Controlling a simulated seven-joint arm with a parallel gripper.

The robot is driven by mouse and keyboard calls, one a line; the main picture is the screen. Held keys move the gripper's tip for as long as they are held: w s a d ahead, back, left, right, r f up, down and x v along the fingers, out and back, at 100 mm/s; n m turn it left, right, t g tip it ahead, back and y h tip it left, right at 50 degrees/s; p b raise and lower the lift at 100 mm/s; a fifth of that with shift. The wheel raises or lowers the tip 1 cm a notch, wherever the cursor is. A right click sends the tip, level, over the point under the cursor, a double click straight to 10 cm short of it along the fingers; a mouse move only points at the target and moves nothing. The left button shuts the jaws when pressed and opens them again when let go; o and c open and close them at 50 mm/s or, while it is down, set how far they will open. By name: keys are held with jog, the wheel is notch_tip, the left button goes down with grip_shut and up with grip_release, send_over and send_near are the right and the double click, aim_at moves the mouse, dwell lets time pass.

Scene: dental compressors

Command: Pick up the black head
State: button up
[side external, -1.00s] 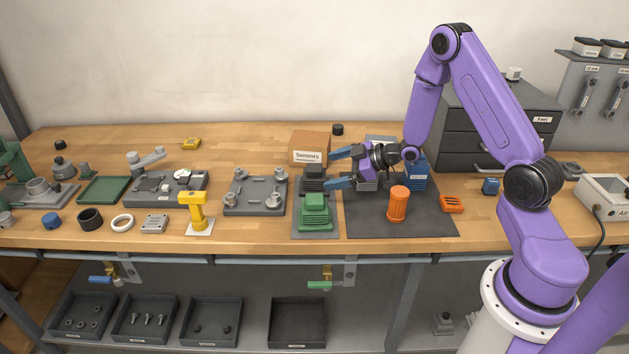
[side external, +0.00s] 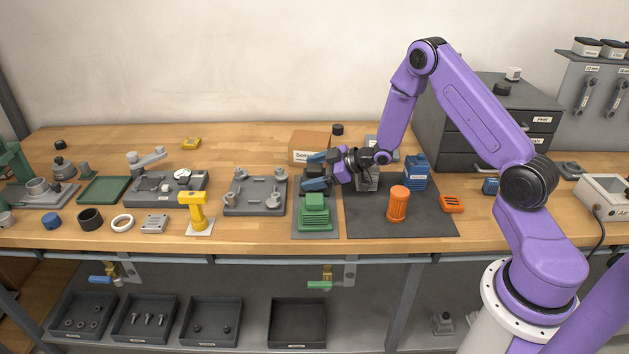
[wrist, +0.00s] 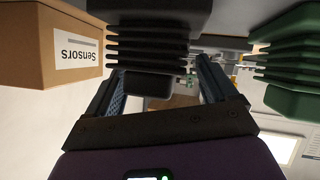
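The black head (wrist: 150,45) is a dark finned block, seen close at the top centre of the wrist view. In the side view it sits on a grey plate (side external: 301,228) behind the green head (side external: 314,213), mostly hidden by my gripper. My gripper (side external: 316,172) is open, pointing left, with its blue fingers on either side of the black head. In the wrist view the two fingers (wrist: 157,72) stand apart, with the head's lower part between them. I cannot tell whether either finger touches it.
A cardboard Sensors box (side external: 307,145) stands just behind the gripper; it is close on the left in the wrist view (wrist: 65,45). The green head (wrist: 290,65) is close on the other side. An orange cylinder (side external: 398,204) and a blue block (side external: 415,173) stand on the dark mat (side external: 375,222).

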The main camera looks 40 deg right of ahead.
aim_at(313, 168)
jog(key=shift+r, duration=0.1)
jog(key=c, duration=1.1)
jog(key=shift+c, duration=0.2)
jog(key=shift+r, duration=0.15)
jog(key=shift+r, duration=0.25)
notch_tip(313, 168, up, 2)
jog(key=shift+w+r, duration=0.1)
jog(key=shift+s+a+r, duration=0.2)
jog(key=shift+s+r, duration=1.45)
jog(key=shift+s, duration=0.65)
jog(key=shift+s+a+r, duration=0.2)
jog(key=shift+s+r, duration=1.5)
jog(key=shift+s, duration=0.65)
jog(key=shift+s+a+r, duration=0.2)
jog(key=shift+s+r, duration=1.45)
jog(key=shift+s, duration=0.65)
